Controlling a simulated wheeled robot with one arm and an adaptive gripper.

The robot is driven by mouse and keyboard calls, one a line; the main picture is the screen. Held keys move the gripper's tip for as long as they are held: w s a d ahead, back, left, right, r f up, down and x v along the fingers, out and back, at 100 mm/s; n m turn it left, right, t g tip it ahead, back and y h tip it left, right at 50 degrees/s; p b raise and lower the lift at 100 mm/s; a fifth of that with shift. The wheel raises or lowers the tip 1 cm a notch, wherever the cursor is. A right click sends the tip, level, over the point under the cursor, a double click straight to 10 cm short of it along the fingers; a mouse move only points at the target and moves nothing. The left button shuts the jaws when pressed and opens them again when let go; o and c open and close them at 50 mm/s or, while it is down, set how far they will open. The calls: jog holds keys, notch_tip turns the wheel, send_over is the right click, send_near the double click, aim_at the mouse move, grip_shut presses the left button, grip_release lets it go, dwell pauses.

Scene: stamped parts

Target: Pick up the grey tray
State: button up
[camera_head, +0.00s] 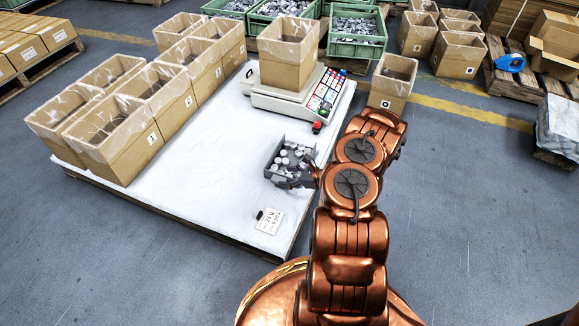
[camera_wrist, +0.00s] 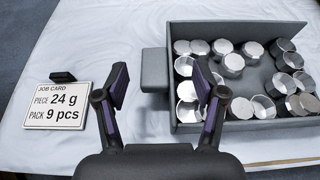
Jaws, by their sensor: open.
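The grey tray (camera_head: 273,152) is an open box on the white-covered pallet. It holds several small round metal cups. In the wrist view the tray (camera_wrist: 235,30) fills the right side, and its grey block-like handle (camera_wrist: 154,68) sticks out to the left. My gripper (camera_wrist: 160,82) is open and empty. In this view its purple-padded fingers appear on either side of the handle, the right one overlapping the tray's near-left wall. I cannot tell the height gap. In the head view my gripper (camera_head: 300,181) is at the tray's near side, partly hidden by my arm.
A job card (camera_wrist: 57,103) reading 24 g and 9 pcs lies left of the tray. A scale (camera_head: 283,100) carrying a cardboard box (camera_head: 288,65) stands behind the tray. Lined cardboard boxes (camera_head: 125,140) fill the pallet's left side.

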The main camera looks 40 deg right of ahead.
aim_at(277, 177)
jog(key=x, duration=0.1)
jog(key=b+x, duration=0.1)
jog(key=x, duration=0.1)
jog(key=shift+a+f, duration=0.25)
jog(key=shift+f, duration=0.2)
jog(key=shift+w+a+b, duration=0.15)
jog(key=shift+w+b, duration=0.15)
grip_shut()
